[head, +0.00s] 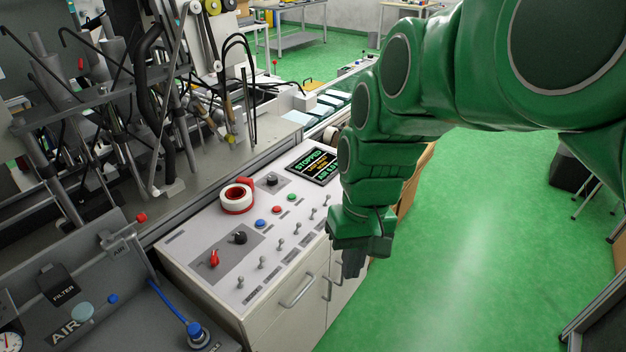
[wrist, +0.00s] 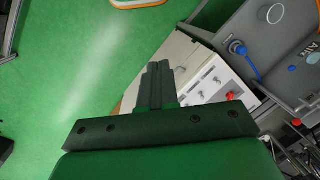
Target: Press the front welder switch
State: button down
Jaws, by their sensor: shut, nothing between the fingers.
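A white control panel (head: 185,252) tops a cabinet in the head view. A row of several small metal toggle switches (head: 281,244) runs along its right edge, with dark labels (head: 291,255) beside some of them. The labels are too small to read, so I cannot tell which is the front welder switch. My green gripper (head: 352,268) points down to the right of the row, beside the cabinet front and apart from the switches. Its fingers are together and empty. In the wrist view my gripper (wrist: 158,72) hides part of the cabinet (wrist: 178,52).
The panel also carries a tape roll (head: 237,199), a red switch (head: 214,259), a black knob (head: 239,238), coloured buttons (head: 261,223) and a display reading STOPPED (head: 314,165). Drawer handles (head: 297,291) jut from the cabinet front.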

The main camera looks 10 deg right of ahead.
jog(key=w+f+t+y, duration=0.1)
jog(key=w+f+y, duration=0.15)
jog(key=w, duration=1.95)
jog(key=w+d+f+m, duration=0.1)
jog(key=w+d+f, duration=0.4)
jog(key=w, duration=0.3)
jog(key=w+d+f+m+t, duration=0.1)
jog(key=w+d+f, duration=0.5)
jog(key=w+f, duration=0.2)
jog(key=shift+w+d+t+y, duration=0.2)
jog(key=shift+w+t+y, duration=0.05)
jog(key=shift+t+y, duration=0.1)
jog(key=shift+f, duration=0.1)
jog(key=x, duration=1)
jog(key=shift+s+a+f, duration=0.15)
jog(key=a, duration=0.3)
jog(key=shift+w+r, duration=0.3)
jog(key=shift+w, duration=0.1)
jog(key=shift+a, duration=0.35)
